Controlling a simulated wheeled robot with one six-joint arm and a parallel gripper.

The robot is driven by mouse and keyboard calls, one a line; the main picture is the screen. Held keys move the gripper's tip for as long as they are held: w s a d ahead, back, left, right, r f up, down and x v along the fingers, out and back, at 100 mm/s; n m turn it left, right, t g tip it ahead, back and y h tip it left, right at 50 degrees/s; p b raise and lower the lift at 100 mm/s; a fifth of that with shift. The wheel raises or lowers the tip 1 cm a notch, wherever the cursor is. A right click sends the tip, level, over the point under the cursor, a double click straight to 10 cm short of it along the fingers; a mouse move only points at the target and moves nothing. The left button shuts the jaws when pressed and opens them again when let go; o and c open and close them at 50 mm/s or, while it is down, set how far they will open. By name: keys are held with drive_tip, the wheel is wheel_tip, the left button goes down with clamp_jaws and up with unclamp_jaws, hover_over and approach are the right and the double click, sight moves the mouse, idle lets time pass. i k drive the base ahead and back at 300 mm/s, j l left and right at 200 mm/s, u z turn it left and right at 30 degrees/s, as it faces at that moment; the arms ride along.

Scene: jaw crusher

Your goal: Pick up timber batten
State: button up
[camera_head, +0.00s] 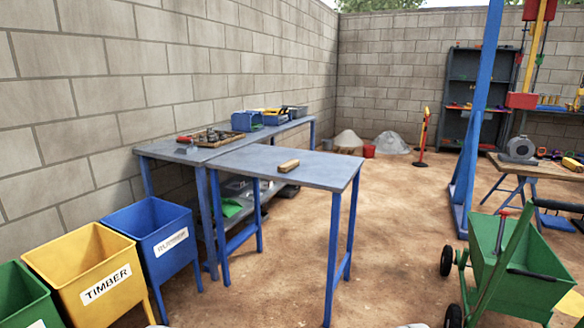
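A short, light-brown timber batten (289,166) lies on the blue-legged grey table (240,165) that juts out from the wall bench. It lies near the middle of the tabletop, with clear surface around it. Only two pale tips of my gripper (285,325) show at the bottom edge, far apart with nothing visible between them. My gripper is well short of the table and apart from the batten. The rest of the gripper is out of frame.
A yellow TIMBER bin (75,265) stands between a green bin (22,300) and a blue bin (150,228) at left. A green wheeled cart (515,270) and blue post (478,100) stand right. Dirt floor is open before the table.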

sight(287, 167)
drive_tip(key=i+j, duration=0.1)
drive_tip(key=i, duration=0.45)
drive_tip(key=i+j+z, duration=0.1)
drive_tip(key=i, duration=0.45)
drive_tip(key=i+j, duration=0.2)
drive_tip(key=i, duration=0.3)
drive_tip(key=i+j+z, duration=0.15)
drive_tip(key=i, duration=0.4)
drive_tip(key=i+j, duration=0.25)
drive_tip(key=i, duration=0.3)
